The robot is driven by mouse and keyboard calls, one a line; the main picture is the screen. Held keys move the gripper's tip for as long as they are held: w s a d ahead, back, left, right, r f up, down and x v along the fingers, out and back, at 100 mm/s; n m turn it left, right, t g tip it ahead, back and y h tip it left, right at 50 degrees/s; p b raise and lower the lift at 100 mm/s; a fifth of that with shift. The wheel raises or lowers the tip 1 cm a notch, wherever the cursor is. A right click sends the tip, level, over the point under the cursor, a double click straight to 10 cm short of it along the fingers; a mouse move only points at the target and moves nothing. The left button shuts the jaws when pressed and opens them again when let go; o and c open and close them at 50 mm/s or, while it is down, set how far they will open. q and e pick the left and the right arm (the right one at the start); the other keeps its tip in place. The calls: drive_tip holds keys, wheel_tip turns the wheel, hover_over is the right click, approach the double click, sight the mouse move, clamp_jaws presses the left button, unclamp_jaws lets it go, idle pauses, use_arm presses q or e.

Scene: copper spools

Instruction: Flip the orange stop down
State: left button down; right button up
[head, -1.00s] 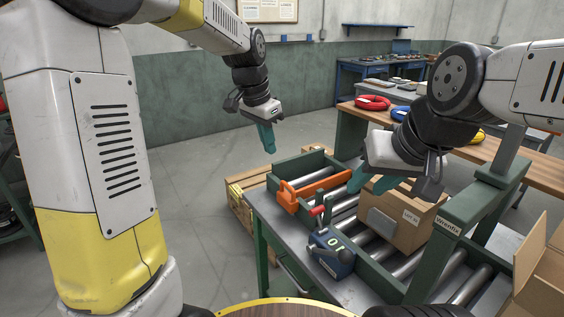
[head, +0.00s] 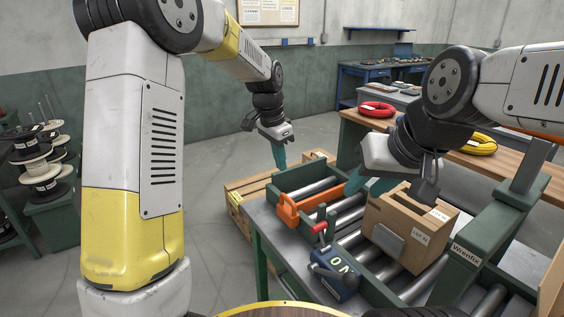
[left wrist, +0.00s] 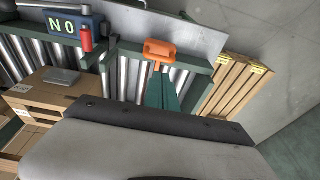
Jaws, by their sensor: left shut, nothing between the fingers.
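The orange stop (head: 310,207) stands across the roller conveyor near its far left end, raised above the rollers. It also shows in the left wrist view (left wrist: 160,50), just beyond the fingertips.
A blue control box (head: 334,272) with a red-knobbed lever (head: 320,228) sits on the conveyor's near side. Wooden pallets (head: 250,188) lie beyond the conveyor's left end. A green post (head: 490,235) rises at right.

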use_arm(q)
hover_over(287, 209)
wheel_tip(287, 209, down, 11)
drive_tip(key=shift+s+a+f, duration=0.1)
drive_tip(key=shift+s+a, duration=0.05)
drive_tip(key=shift+s+f, duration=0.1)
drive_tip(key=shift+f, duration=2.15)
wheel_tip(287, 209, up, 14)
drive_tip(key=s+a, duration=0.1)
drive_tip(key=a, duration=0.1)
drive_tip(key=shift+s, duration=0.3)
drive_tip(key=shift+a+r, duration=0.1)
